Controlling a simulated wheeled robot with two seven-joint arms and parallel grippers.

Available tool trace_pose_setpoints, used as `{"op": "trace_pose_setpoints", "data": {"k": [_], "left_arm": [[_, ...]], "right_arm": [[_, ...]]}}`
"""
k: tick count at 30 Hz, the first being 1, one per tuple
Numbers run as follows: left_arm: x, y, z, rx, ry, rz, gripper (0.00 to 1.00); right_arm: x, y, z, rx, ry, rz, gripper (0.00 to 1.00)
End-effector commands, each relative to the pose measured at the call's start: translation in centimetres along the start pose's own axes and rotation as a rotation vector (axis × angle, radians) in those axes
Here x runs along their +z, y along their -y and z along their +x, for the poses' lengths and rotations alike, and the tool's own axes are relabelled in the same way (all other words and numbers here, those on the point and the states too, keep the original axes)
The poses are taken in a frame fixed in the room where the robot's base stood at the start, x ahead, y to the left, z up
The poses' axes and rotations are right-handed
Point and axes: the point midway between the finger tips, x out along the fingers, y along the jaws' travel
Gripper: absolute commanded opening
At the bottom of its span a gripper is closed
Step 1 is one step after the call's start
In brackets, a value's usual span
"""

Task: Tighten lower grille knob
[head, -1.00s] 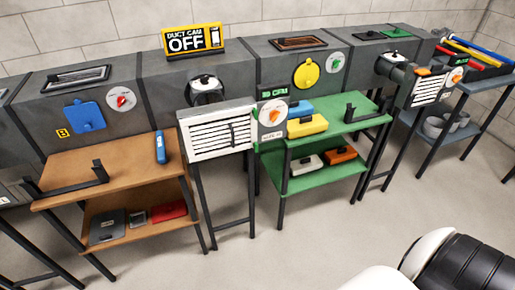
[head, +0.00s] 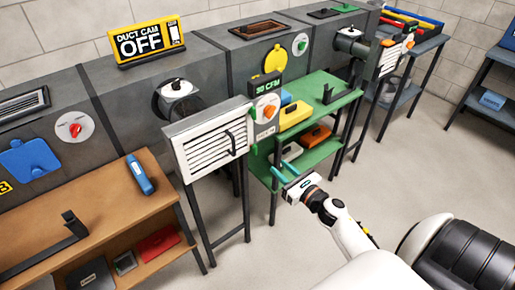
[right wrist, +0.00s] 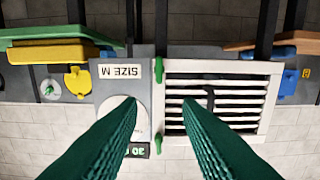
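The white louvred grille (head: 210,140) stands in front of the middle duct, with a dark handle on its slats. Its lower green knob (head: 254,149) is at the right edge, with the upper green knob (head: 252,111) above it. In the right wrist view, which is upside down, the lower knob (right wrist: 158,70) appears above the upper knob (right wrist: 158,140), beside the grille frame (right wrist: 260,68). My right gripper (head: 279,172) is open and empty, to the right of and below the grille in the head view. Its green fingers (right wrist: 160,103) are spread apart. My left gripper is not in view.
A panel with an orange dial (head: 267,112) adjoins the grille. The green shelf (head: 345,97) with boxes lies behind my right gripper. A brown bench (head: 110,205) with a blue tool (head: 140,175) stands at left. Open floor lies in front.

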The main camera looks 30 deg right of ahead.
Motion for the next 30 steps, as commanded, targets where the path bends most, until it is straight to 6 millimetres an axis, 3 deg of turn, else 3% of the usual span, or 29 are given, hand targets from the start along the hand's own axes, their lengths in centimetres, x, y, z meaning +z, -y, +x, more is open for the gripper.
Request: {"op": "trace_pose_setpoints", "data": {"k": [7,18,30], "left_arm": [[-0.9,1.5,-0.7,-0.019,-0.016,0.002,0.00],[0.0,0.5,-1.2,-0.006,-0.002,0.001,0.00],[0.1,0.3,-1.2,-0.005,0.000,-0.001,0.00]], "right_arm": [[-0.2,0.0,4.0,0.000,-0.002,0.004,0.32],[0.0,0.0,10.4,0.001,0.001,0.006,0.32],[0.2,0.0,11.6,0.001,0.003,0.006,0.32]]}}
